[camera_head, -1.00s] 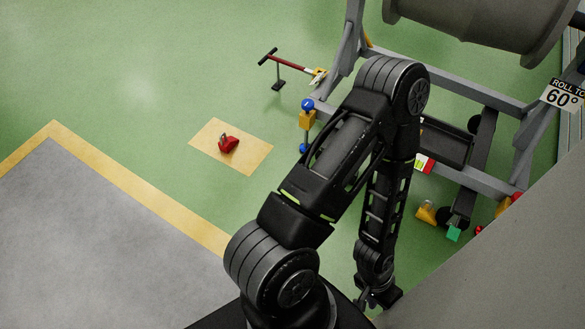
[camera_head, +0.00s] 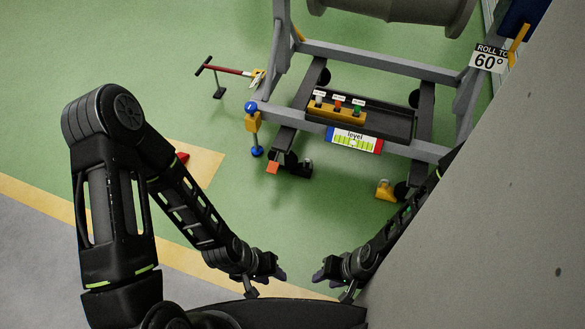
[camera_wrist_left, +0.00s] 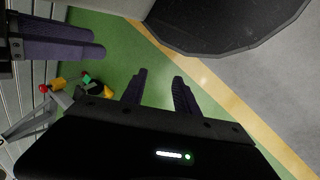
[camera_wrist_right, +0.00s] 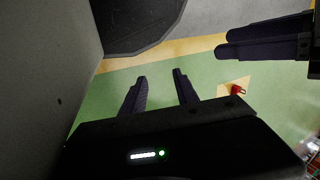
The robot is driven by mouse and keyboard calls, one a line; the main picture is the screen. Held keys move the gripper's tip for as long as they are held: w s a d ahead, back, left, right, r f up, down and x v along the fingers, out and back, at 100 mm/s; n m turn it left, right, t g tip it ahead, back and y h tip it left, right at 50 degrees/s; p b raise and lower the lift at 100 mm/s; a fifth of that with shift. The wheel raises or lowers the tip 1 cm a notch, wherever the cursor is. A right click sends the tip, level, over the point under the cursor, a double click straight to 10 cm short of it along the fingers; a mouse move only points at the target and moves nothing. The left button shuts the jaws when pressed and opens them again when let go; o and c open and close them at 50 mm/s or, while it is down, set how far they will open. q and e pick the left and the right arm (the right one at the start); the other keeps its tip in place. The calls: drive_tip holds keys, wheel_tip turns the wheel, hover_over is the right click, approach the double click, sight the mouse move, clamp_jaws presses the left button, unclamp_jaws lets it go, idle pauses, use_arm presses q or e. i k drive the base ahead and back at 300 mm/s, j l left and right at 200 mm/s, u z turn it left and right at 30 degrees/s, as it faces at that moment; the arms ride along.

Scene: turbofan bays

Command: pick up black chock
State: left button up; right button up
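The black chock (camera_head: 304,168) appears as a small dark block on the green floor, beside the dark caster at the stand's near left foot. It is small and hard to separate from the wheel. My left gripper (camera_head: 284,274) is low in front of my base, well short of the chock. Its fingers are apart and empty in the left wrist view (camera_wrist_left: 159,78). My right gripper (camera_head: 318,274) faces it from the right, a small gap away. Its fingers are also apart and empty in the right wrist view (camera_wrist_right: 159,76).
A yellow chock (camera_head: 384,190) sits by the stand's right caster. The grey engine stand (camera_head: 380,64) carries a level board (camera_head: 354,140). A blue-topped post (camera_head: 253,122) and a red-handled bar (camera_head: 228,69) stand left. A large grey surface (camera_head: 500,220) blocks the right. Green floor before the stand is clear.

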sight(305, 169)
drive_tip(key=z, duration=0.65)
drive_tip(key=i+j+z, duration=0.5)
drive_tip(key=j+z, duration=0.2)
drive_tip(key=i+j+z, duration=0.15)
drive_tip(key=j+z, duration=0.2)
drive_tip(key=i+j, duration=0.1)
drive_tip(key=j, duration=0.2)
drive_tip(key=i+j, duration=0.1)
drive_tip(key=j, duration=0.55)
drive_tip(key=i+z, duration=0.05)
drive_tip(key=i, duration=0.05)
